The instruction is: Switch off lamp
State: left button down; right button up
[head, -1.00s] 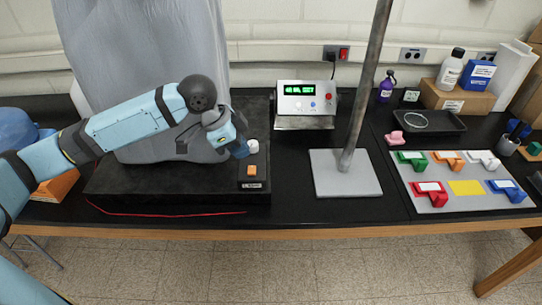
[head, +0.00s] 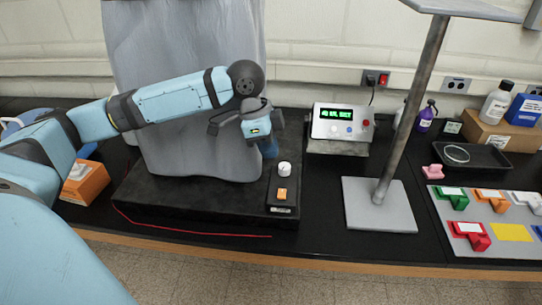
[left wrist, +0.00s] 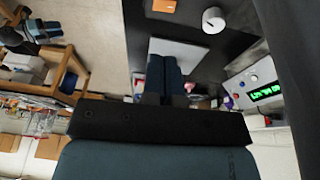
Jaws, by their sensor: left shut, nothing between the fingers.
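A black base (head: 150,207) on the table carries a small panel at its right front corner. On the panel are an orange switch (head: 282,194) and a white round knob (head: 284,169) behind it. Both also show at the top of the left wrist view, the orange switch (left wrist: 164,5) and the knob (left wrist: 213,20). A grey cloth-like shape (head: 190,80) rises from the base. I cannot tell whether a lamp is lit. My left gripper (head: 269,149) is shut and empty, behind and slightly left of the knob, apart from the switch. My right gripper is not visible.
A metal box with a green display (head: 340,125) stands right of the base. A slanted pole rises from a grey plate (head: 380,212). Coloured parts lie on a grey board (head: 470,252) at the right. An orange box (head: 84,182) is at the left.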

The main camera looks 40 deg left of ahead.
aim_at(281, 194)
pick_arm(q)
jog(key=x, duration=1)
jog(key=shift+s+a+f+p, duration=0.2)
jog(key=shift+s+a+p, duration=0.05)
jog(key=shift+s+p, duration=0.05)
jog(key=shift+f, duration=0.8)
